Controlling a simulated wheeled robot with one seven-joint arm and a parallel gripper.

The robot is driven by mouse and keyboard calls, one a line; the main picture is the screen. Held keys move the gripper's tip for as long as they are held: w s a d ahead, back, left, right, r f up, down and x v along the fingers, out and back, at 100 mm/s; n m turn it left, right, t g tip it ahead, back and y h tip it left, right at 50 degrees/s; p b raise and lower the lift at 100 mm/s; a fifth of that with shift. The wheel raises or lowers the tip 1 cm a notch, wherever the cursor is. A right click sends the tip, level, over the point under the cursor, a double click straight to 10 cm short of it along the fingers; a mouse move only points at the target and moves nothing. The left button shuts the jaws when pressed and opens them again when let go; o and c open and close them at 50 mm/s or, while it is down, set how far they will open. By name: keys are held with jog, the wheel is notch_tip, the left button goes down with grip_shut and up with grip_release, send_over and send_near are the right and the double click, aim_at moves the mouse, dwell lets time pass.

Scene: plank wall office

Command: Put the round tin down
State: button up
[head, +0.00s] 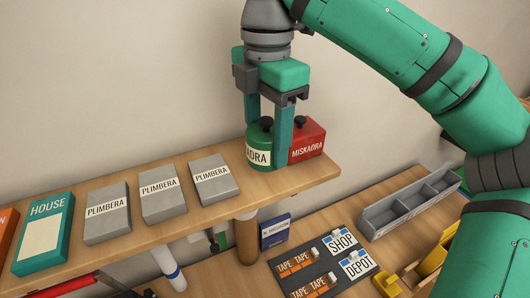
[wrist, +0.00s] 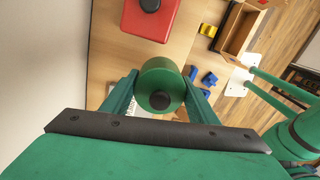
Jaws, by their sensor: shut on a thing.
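The round tin (head: 259,150) is green with a dark knob on top and a pale label, partly covered by a finger. My gripper (head: 267,143) points down and is shut on the tin, one finger on each side. The tin is upright at the right end of the wooden shelf (head: 180,222); its base looks at or very near the board, and I cannot tell if it touches. In the wrist view the tin (wrist: 160,77) sits between the two fingers.
A red MISKADRA tin (head: 307,141) stands close at the right of the round tin. Grey PLIMBERA boxes (head: 214,178) and a teal HOUSE box (head: 43,233) line the shelf to the left. Below are a grey divided tray (head: 410,204) and a dark label board (head: 320,272).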

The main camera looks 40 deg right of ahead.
aim_at(266, 154)
jog(key=shift+w+d+f, duration=0.25)
jog(key=shift+w+f, duration=0.2)
jog(key=shift+f, duration=0.2)
jog(key=shift+w+f, duration=0.1)
jog(key=shift+f, duration=1.55)
jog(key=shift+d, duration=0.1)
jog(key=o, duration=1.3)
jog(key=shift+f, duration=0.1)
notch_tip(266, 154, up, 12)
jog(key=shift+r, duration=0.1)
